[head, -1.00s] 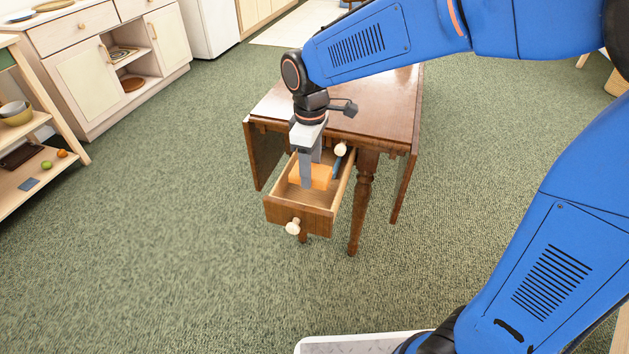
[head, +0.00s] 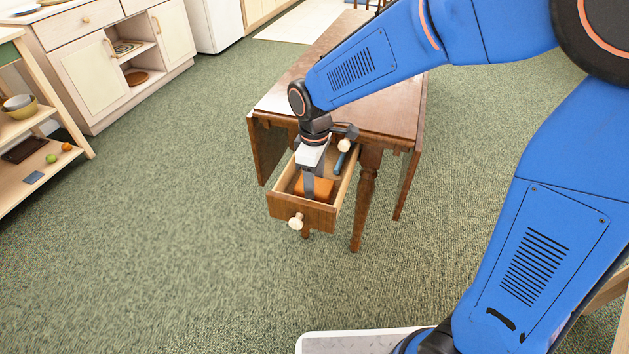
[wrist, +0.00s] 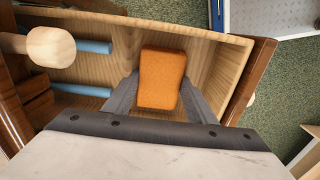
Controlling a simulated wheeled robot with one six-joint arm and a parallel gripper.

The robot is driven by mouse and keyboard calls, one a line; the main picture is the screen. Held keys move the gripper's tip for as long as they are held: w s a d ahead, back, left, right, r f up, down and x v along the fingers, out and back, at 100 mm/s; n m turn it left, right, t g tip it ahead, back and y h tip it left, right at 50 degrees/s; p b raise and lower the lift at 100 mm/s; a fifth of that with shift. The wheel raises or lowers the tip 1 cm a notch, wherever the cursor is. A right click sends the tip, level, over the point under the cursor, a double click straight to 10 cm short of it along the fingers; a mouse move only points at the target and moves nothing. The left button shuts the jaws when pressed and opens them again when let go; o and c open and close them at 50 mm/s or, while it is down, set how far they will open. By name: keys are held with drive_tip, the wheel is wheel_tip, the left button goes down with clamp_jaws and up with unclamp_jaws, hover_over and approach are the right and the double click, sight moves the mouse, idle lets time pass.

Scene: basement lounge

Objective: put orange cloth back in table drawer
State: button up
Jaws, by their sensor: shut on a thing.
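The orange cloth (head: 322,187) is a thick folded block inside the open table drawer (head: 291,211). It also shows in the wrist view (wrist: 161,80), between the two grey fingers over the drawer's wooden bottom. My gripper (head: 311,194) points down into the drawer and is shut on the cloth. Whether the cloth touches the drawer bottom is hard to tell. The drawer sticks out from the end of the brown wooden table (head: 375,112), with a pale round knob on its front.
A blue-handled thing (head: 342,160) lies at the back right of the drawer; two blue rods show in the wrist view (wrist: 85,47). A table leg (head: 363,205) stands close right. Green carpet is clear in front and left.

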drive_tip(key=o, duration=1)
drive_tip(key=shift+o, duration=0.2)
wheel_tip(320, 180, up, 12)
drive_tip(key=s+d+r+m+t, duration=0.1)
drive_tip(key=s+d+r+m, duration=0.2)
drive_tip(key=d, duration=0.5)
drive_tip(key=s+d+r+m+t, duration=0.1)
drive_tip(key=s+d+m, duration=0.3)
drive_tip(key=d, duration=0.5)
drive_tip(key=s+d+f+m+t, duration=0.2)
drive_tip(key=s+d+f+m, duration=0.1)
drive_tip(key=s+d+m, duration=0.4)
drive_tip(key=shift+s+d+f+t, duration=0.2)
drive_tip(key=shift+s+d+t, duration=0.2)
drive_tip(key=shift+s+d, duration=1.8)
drive_tip(key=shift+s+a, duration=0.45)
